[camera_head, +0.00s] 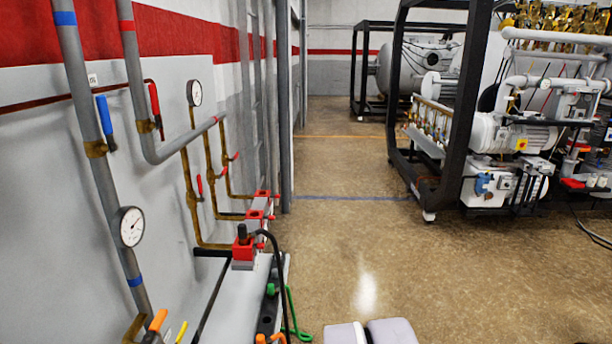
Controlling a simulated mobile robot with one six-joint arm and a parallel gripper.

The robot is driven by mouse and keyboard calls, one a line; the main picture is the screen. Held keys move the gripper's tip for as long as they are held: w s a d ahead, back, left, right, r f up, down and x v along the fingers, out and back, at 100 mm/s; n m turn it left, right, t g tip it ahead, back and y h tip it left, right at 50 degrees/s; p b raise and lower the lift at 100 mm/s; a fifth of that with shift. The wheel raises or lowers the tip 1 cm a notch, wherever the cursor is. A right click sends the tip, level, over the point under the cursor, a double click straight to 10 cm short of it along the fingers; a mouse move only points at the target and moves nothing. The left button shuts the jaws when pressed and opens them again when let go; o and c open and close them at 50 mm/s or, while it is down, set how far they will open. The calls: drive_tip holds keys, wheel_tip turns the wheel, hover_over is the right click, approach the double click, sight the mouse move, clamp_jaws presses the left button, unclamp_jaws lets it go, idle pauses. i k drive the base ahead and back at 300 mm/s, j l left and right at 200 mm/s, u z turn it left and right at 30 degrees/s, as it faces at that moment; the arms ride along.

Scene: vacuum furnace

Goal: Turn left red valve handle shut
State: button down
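The leftmost red valve handle (155,104) is a long thin lever beside a grey vertical pipe at the upper left. It stands close to upright, roughly in line with that pipe, near a brass valve body (146,126). Smaller red handles sit on the thin brass pipes to its right: one hangs close to upright (199,186), and another is tilted (233,156). My gripper cannot be made out, and nothing is seen touching the red handles. Two pale blocks at the bottom edge may be part of my own body.
A blue lever (105,115) is on the pipe just left. Gauges (131,227) (194,93) stick out from the pipes. A grey bench with red-topped fittings (243,247) and a black hose lies below. Open floor (365,250) is right of it; a black-framed machine (447,185) stands beyond.

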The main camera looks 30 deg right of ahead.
sight(200, 182)
drive_tip(key=i+l, duration=0.15)
drive_tip(key=i, duration=0.25)
drive_tip(key=i+l+u, duration=0.1)
drive_tip(key=i, duration=0.35)
drive_tip(key=i+l, duration=0.2)
drive_tip(key=i, duration=0.2)
